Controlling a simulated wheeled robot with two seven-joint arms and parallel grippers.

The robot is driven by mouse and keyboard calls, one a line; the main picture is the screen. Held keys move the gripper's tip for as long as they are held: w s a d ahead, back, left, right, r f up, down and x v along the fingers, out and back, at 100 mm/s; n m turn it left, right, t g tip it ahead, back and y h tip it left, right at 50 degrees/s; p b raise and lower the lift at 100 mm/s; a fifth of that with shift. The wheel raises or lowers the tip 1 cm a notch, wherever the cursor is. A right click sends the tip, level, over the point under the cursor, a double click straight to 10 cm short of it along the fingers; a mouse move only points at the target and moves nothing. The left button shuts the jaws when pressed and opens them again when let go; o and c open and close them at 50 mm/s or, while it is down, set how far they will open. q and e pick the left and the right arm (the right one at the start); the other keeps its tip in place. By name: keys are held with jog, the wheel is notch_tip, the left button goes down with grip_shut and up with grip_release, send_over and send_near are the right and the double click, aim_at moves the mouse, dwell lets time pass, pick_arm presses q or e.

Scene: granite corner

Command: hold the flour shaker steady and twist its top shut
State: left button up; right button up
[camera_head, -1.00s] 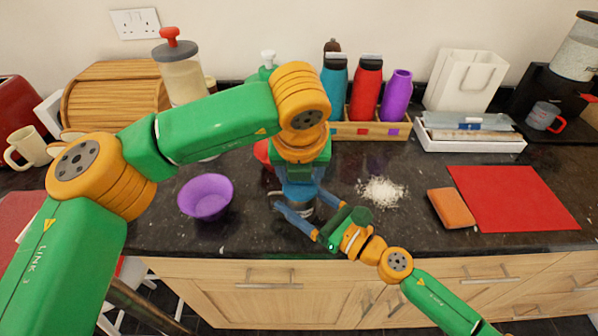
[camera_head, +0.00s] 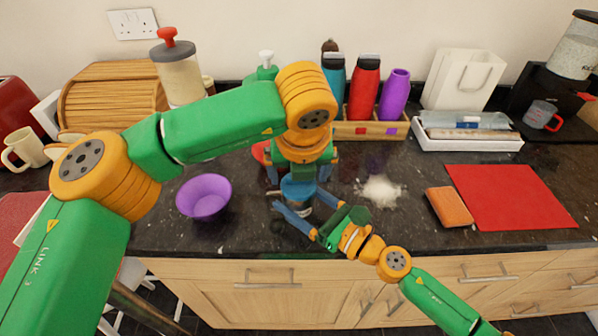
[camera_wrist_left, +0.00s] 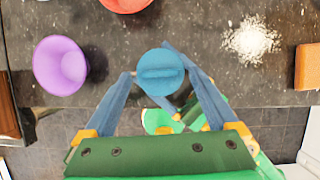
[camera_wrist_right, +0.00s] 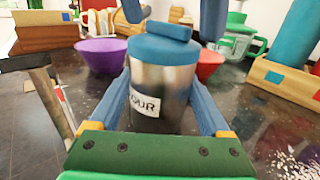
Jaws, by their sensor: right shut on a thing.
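The flour shaker (camera_wrist_right: 162,95) is a steel cylinder with a lettered white label and a blue top (camera_wrist_right: 163,48) that has a raised bar. It stands upright near the counter's front edge, and the top sits on the body. My right gripper (camera_head: 299,201) is shut on the body, one finger on each side. My left gripper (camera_head: 299,175) points down just above the top. In the left wrist view its open fingers lie either side of the blue top (camera_wrist_left: 160,72), apart from it. The head view partly hides the shaker behind my grippers.
A purple bowl (camera_head: 204,196) stands left of the shaker, and a red bowl (camera_wrist_right: 208,64) is behind it. Spilled flour (camera_head: 380,191), an orange sponge (camera_head: 449,207) and a red mat (camera_head: 510,197) lie to the right. A wooden bottle crate (camera_head: 370,130) stands at the back.

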pick_arm(q)
jog(key=v, duration=1.2)
